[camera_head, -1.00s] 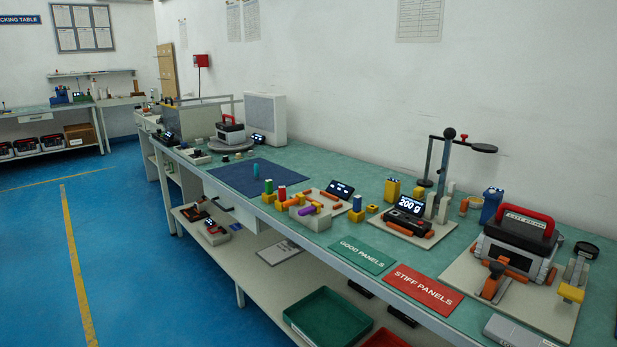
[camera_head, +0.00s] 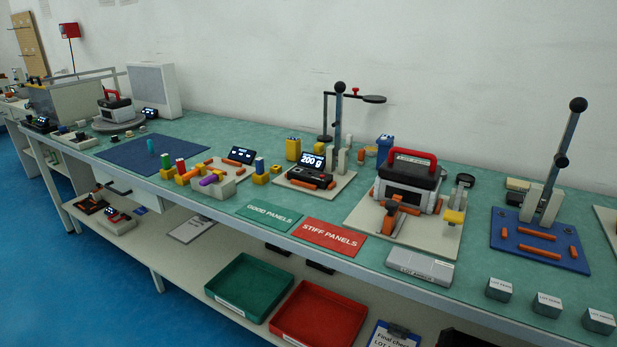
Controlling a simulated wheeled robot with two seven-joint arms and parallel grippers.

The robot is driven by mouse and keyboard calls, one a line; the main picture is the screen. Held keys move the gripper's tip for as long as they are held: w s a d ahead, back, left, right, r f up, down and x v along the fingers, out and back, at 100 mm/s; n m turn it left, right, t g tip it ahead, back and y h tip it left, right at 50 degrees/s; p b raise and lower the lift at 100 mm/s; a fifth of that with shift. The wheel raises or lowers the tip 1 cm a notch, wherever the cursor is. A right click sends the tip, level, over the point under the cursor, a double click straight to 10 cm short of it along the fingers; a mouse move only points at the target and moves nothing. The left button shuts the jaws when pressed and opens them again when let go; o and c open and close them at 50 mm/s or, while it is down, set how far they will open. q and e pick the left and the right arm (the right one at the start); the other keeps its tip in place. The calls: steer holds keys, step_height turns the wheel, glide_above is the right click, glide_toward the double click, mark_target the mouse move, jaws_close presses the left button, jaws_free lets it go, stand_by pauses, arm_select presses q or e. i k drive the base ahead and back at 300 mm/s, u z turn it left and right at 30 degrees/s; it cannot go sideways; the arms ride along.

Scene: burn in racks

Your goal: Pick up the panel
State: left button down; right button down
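Neither of my grippers is in view. No loose thing is clearly marked as a single panel. A green mat labelled "GOOD PANELS" (camera_head: 268,217) and a red mat labelled "STIFF PANELS" (camera_head: 329,236) lie flat at the front of the bench, both bare. A flat grey box (camera_head: 419,266) with small lettering on its front, too small to read surely, lies at the bench's front edge right of the red mat. A dark-topped unit with a red handle (camera_head: 409,175) stands on a pale board behind it.
A blue plate with a tall lever (camera_head: 541,240) and several small grey blocks (camera_head: 548,304) are at right. A green tray (camera_head: 249,287) and a red tray (camera_head: 319,314) sit on the lower shelf. Blue floor is clear at left.

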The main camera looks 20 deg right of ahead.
mark_target(322, 180)
steer(key=u, duration=4.5)
steer(key=i, duration=0.15)
steer(key=z, duration=3.75)
steer(key=i, duration=0.95)
steer(key=z, duration=0.95)
steer(key=i, duration=0.6)
steer(key=z, duration=0.55)
